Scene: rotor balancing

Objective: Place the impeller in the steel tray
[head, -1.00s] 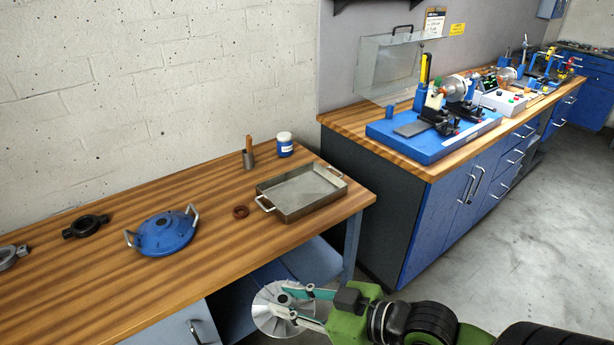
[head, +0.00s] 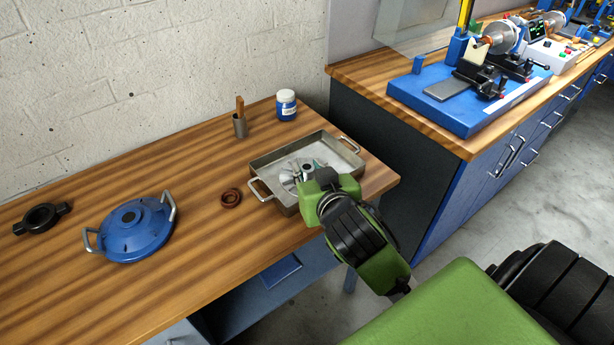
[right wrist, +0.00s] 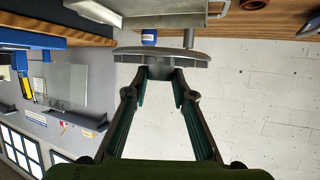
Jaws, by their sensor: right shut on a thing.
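The steel tray (head: 262,166) sits on the wooden bench, near its right end, with a handle at each end. My right gripper (head: 308,172) is over the tray in the head view and is shut on the grey bladed impeller (head: 290,178). The arm hides part of the impeller and the tray's front right side. In the right wrist view the impeller (right wrist: 160,56) shows edge-on between the fingertips (right wrist: 162,74), with its hub gripped. There the tray (right wrist: 175,14) appears apart from it, with a gap between. My left gripper is not in view.
A brown ring (head: 231,198) lies just left of the tray. A blue housing cover (head: 137,228) and a black clamp ring (head: 42,217) lie further left. A steel cup (head: 240,126) and a blue jar (head: 286,105) stand behind the tray. A balancing machine (head: 470,95) occupies the right bench.

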